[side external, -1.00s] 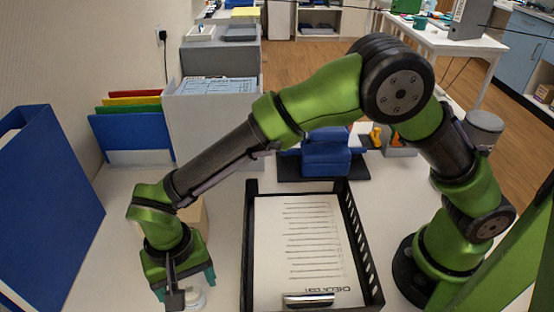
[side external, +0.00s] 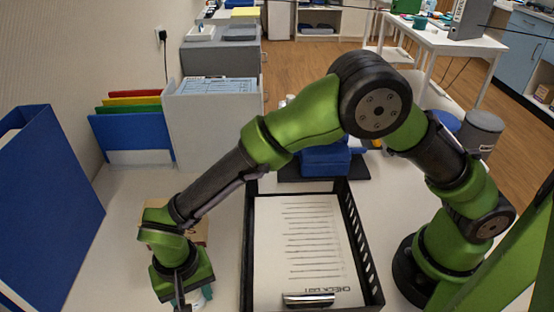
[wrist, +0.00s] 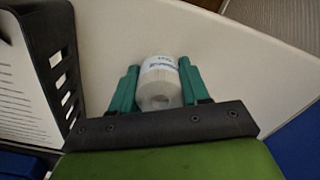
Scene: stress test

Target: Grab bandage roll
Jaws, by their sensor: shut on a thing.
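The white bandage roll (wrist: 158,82) sits between the two teal fingers of my gripper (wrist: 158,85) in the wrist view, with a finger against each side. My gripper is shut on it. In the side external view my gripper (side external: 190,298) is low at the bottom edge, left of the black tray. There the roll is mostly hidden behind the gripper. I cannot tell whether the roll is still touching the table.
A black tray (side external: 248,235) with a checklist clipboard (side external: 300,235) stands just right of my gripper. A cardboard box (side external: 200,225) is behind my gripper. A blue binder (side external: 50,210) stands at left. Folders and a blue object (side external: 325,160) are farther back.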

